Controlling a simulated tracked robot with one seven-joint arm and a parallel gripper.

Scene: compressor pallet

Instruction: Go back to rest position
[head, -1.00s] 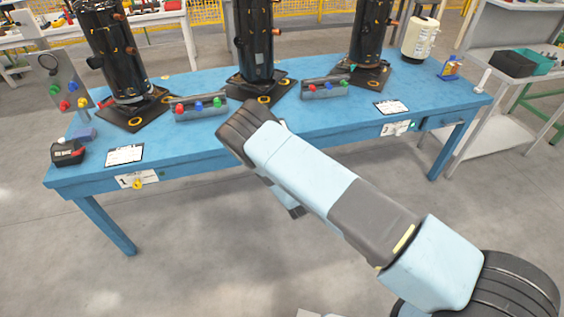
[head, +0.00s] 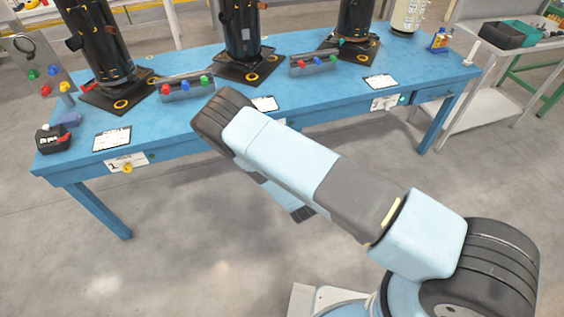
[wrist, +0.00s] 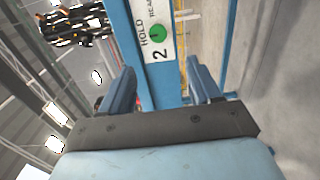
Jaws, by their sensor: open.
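My gripper (wrist: 163,90) is open and empty in the wrist view, its two blue fingers apart. Between and beyond the fingers is the table edge with a sign (wrist: 158,30) reading "HOLD" and "2" beside a green round spot. In the head view my arm reaches from the lower right up toward the front of the blue table (head: 190,133). The gripper's fingertips are hidden below and behind the arm there.
Black compressors (head: 240,30) stand on the table on dark base plates, with button boxes (head: 187,88) between them. A grey cart (head: 500,65) stands at right. The floor in front is clear.

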